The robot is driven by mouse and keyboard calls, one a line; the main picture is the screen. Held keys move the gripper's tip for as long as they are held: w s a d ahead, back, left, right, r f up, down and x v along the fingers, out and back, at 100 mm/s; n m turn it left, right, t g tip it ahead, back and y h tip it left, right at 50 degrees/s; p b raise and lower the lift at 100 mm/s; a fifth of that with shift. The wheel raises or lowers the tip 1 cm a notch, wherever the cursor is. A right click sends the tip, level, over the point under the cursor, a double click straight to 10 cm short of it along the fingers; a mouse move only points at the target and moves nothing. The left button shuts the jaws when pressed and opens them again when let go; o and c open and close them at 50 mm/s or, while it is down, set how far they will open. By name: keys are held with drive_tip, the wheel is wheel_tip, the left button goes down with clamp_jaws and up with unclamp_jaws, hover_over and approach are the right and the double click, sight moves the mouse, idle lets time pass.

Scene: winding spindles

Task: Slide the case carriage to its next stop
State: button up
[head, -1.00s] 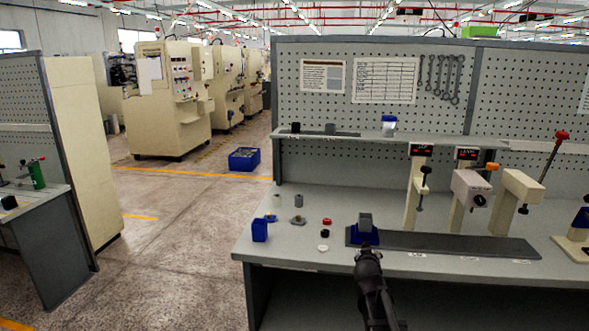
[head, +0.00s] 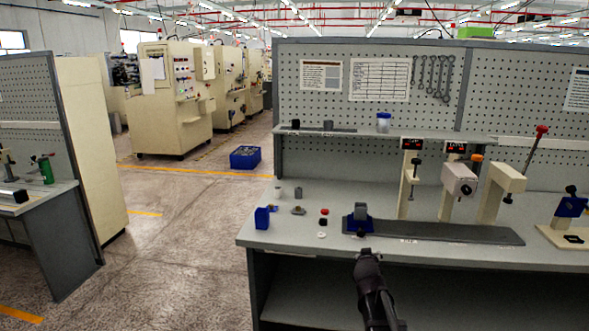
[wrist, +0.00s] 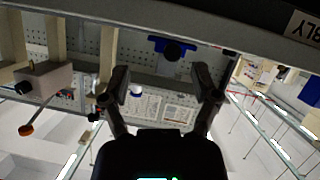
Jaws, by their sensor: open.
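The case carriage (head: 358,225) is a blue block with a grey upright part, at the left end of a dark flat rail (head: 450,235) on the grey workbench. It also shows in the wrist view (wrist: 172,47), upside down, beyond and between my fingers. My gripper (head: 367,254) is in front of the bench edge, just below the carriage in the head view, and apart from it. In the wrist view my gripper (wrist: 164,80) has its two fingers spread wide with nothing between them.
Stations with posts stand behind the rail, including one with a grey box (head: 459,180). Small parts and a blue bin (head: 262,218) lie left of the carriage. A shelf (head: 350,132) runs above. A blue crate (head: 245,157) is on the floor.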

drive_tip(key=s+a+f+g+y, duration=0.15)
drive_tip(key=s+f+g, duration=0.25)
drive_tip(key=s, duration=0.6)
drive_tip(key=s+a+f+g+y, duration=0.1)
drive_tip(key=s+a+f+g, duration=0.3)
drive_tip(key=s, duration=0.5)
drive_tip(key=s+a+f+g+y, duration=0.1)
drive_tip(key=s+f+g, duration=0.35)
drive_tip(key=s, duration=0.55)
wheel_tip(320, 180, up, 15)
drive_tip(key=p, duration=1.4)
drive_tip(key=shift+w+f, duration=0.15)
drive_tip(key=shift+w, duration=0.25)
drive_tip(key=shift+g, duration=0.25)
